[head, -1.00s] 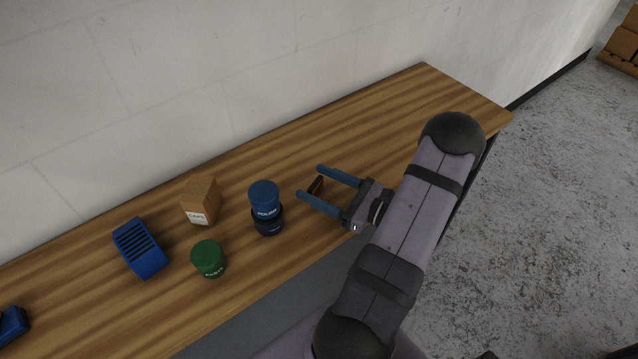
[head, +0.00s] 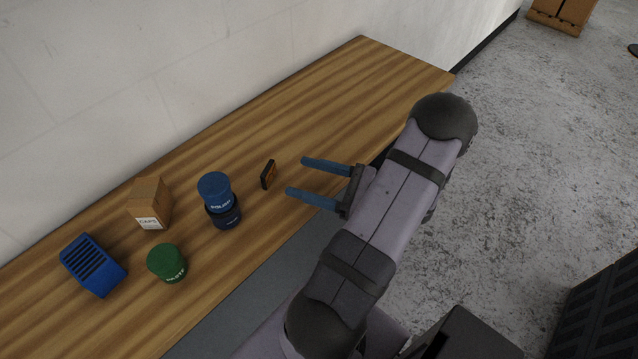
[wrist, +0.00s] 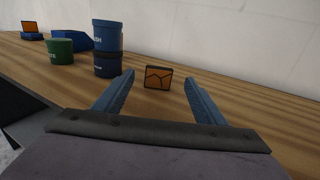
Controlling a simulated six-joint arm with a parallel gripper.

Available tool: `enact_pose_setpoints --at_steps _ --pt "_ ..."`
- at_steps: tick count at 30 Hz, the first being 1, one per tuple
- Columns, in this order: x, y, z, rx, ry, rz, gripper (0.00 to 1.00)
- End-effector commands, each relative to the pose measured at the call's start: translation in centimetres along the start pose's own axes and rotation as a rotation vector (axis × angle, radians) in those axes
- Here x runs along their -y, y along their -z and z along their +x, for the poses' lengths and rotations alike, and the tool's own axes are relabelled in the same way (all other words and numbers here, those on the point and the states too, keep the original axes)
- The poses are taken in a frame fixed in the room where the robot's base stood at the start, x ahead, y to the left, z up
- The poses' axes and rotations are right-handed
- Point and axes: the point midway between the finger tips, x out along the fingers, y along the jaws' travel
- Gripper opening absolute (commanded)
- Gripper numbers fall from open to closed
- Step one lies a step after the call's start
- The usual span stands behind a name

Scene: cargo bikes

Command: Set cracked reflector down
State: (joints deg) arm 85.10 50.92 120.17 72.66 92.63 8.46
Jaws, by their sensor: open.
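The cracked reflector (head: 268,174) is a small dark-framed orange plate with dark crack lines. It stands upright on the wooden bench, right of the stacked tins. In the wrist view its orange face (wrist: 158,77) shows beyond and between the fingertips. My gripper (head: 296,177) is open and empty, to the right of the reflector in the head view, with a clear gap between them. The two blue fingers also show in the wrist view (wrist: 158,82), spread wide, pointing toward the reflector.
A blue tin (head: 215,190) sits on a darker tin (head: 224,213). A green tin (head: 167,262), cardboard box (head: 151,203) and blue slotted holder (head: 93,265) stand farther left. The wrist view shows another orange plate (wrist: 28,27) on a blue base. The bench's right end (head: 370,75) is bare.

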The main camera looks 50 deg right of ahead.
Motion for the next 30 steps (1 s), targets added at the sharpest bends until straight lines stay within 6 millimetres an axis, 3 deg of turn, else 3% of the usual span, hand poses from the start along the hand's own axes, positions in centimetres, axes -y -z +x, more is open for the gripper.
enact_pose_setpoints --at_steps 6,12,24,30 --pt "0.1 0.1 -2.4 0.000 0.002 -0.001 0.65" --pt "0.0 0.0 -3.0 0.000 -0.001 0.000 0.65" --pt "-0.1 -0.1 -2.9 -0.002 -0.005 -0.001 0.65" --pt "-2.3 -1.3 -0.5 -0.064 -0.131 -0.035 0.65"
